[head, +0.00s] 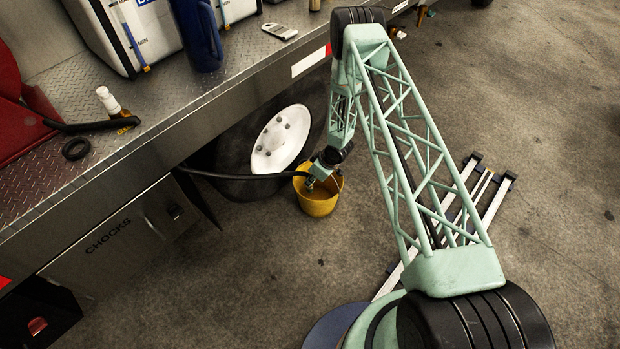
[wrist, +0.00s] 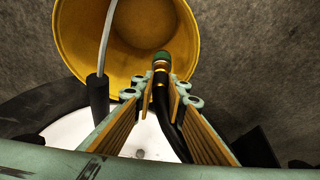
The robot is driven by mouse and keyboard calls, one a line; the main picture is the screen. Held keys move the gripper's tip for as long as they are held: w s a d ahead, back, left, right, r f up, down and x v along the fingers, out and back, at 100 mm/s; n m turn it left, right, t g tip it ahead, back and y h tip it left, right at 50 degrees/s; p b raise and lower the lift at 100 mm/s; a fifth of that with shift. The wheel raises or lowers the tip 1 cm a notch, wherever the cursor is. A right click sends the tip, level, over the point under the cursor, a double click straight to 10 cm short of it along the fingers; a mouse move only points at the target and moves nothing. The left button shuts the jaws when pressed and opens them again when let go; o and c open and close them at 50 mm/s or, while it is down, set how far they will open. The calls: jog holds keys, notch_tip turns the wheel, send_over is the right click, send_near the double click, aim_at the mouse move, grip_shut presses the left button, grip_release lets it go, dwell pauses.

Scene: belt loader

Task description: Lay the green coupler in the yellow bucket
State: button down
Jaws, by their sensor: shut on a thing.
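The yellow bucket (head: 318,206) stands upright on the concrete floor beside the truck's wheel. It also fills the upper part of the wrist view (wrist: 72,35), with its open inside facing the camera. My gripper (head: 311,182) is at the bucket's mouth. In the wrist view my gripper (wrist: 160,88) is shut on the black hose just behind the green coupler (wrist: 161,57). The coupler has a brass-coloured collar and points into the bucket's opening. I cannot tell whether it touches the bucket wall. In the head view my gripper hides the coupler.
A black hose (head: 230,176) runs from the truck side to my gripper. A wheel with a white hub (head: 281,139) is close behind the bucket. The steel truck deck (head: 175,108) overhangs at left. Rails (head: 492,205) lie to the right. The floor in front is clear.

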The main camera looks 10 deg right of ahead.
jog(key=shift+f, duration=1.1)
jog(key=c, duration=2.5)
grip_release()
jog(key=v, duration=1.1)
jog(key=shift+s+r, duration=0.2)
jog(key=shift+r, duration=0.15)
jog(key=shift+w+d+r, duration=0.1)
jog(key=shift+d+r, duration=0.05)
jog(key=shift+d, duration=0.05)
